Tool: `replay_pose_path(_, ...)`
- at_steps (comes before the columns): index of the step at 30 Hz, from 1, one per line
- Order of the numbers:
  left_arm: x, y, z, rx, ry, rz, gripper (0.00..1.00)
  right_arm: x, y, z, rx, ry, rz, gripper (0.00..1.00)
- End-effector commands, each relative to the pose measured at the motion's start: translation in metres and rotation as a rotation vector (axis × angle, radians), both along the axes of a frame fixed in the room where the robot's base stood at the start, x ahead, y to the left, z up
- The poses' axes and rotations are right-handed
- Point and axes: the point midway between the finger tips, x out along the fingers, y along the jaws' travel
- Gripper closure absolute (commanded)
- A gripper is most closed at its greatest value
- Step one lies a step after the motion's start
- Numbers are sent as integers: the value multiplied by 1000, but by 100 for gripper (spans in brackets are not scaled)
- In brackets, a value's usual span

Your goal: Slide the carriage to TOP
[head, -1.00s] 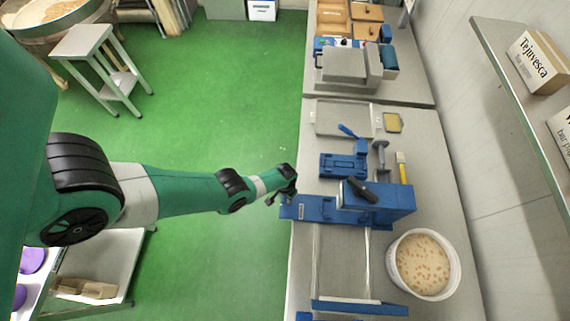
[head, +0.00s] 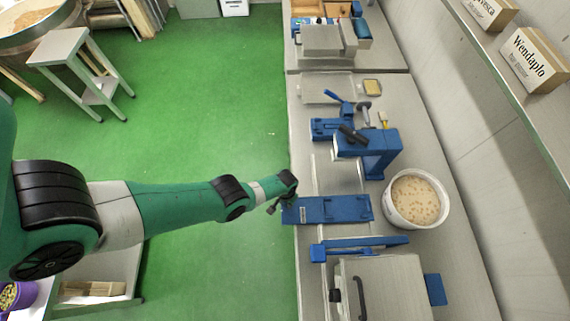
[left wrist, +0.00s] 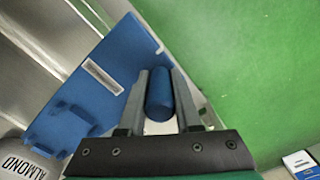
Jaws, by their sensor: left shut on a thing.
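The carriage (head: 345,210) is a flat blue plate with a small white label, lying across pale rails (head: 318,172) on the bench. It sits between the blue upright press (head: 375,155) and the blue cross bar (head: 368,245). In the left wrist view the carriage (left wrist: 88,92) reaches off to the left, and its blue cylindrical handle (left wrist: 159,98) is between my grey fingers. My left gripper (head: 277,205) is shut on this handle at the carriage's left end. The TOP marking is not readable in either view. My right gripper is not in view.
A white tub of nougat mix (head: 417,199) stands right of the carriage. A grey-lidded machine (head: 385,285) stands below the cross bar. A blue clamp (head: 328,129) and a tray (head: 325,89) lie farther up.

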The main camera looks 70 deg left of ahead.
Motion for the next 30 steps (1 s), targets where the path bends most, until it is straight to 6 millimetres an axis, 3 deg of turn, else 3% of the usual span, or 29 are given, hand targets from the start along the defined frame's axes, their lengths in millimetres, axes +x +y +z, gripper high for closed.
replay_pose_path(14,-3,-8,0,0,1,1,100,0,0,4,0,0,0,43)
replay_pose_path(15,-3,-8,0,0,0,1,64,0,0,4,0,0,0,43)
replay_pose_path(19,-3,-8,0,0,0,1,41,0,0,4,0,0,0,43)
replay_pose_path(30,-3,-8,4,1,-1,0,38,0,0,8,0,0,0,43)
